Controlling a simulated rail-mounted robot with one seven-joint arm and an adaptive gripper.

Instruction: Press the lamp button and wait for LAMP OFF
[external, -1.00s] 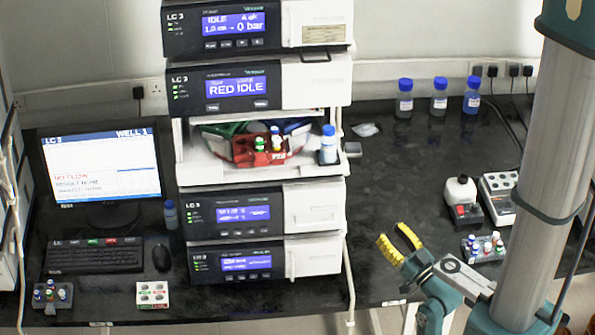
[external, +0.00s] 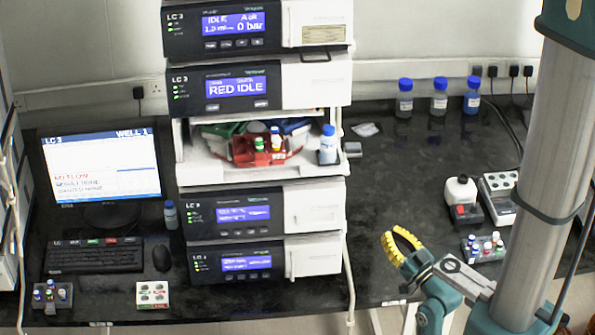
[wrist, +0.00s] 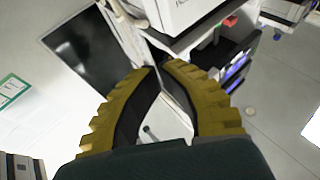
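The column stack's lower modules carry lit blue displays, one on the upper of the two (external: 243,214) and one on the bottom module (external: 246,263). Small buttons sit under each display. Their labels are too small to read, so I cannot tell which is the lamp button, and no LAMP OFF text is legible. My gripper (external: 391,238), with yellow ribbed fingers, is right of the stack, apart from it, above the bench's front part. In the wrist view my gripper (wrist: 160,66) has its fingertips drawn together with a thin gap and nothing between them.
A monitor (external: 100,165), keyboard (external: 95,257) and mouse (external: 162,259) stand left of the stack. A vial rack (external: 483,250), a white bottle device (external: 463,200) and blue-capped bottles (external: 439,100) are to the right. The bench between stack and bottles is mostly clear.

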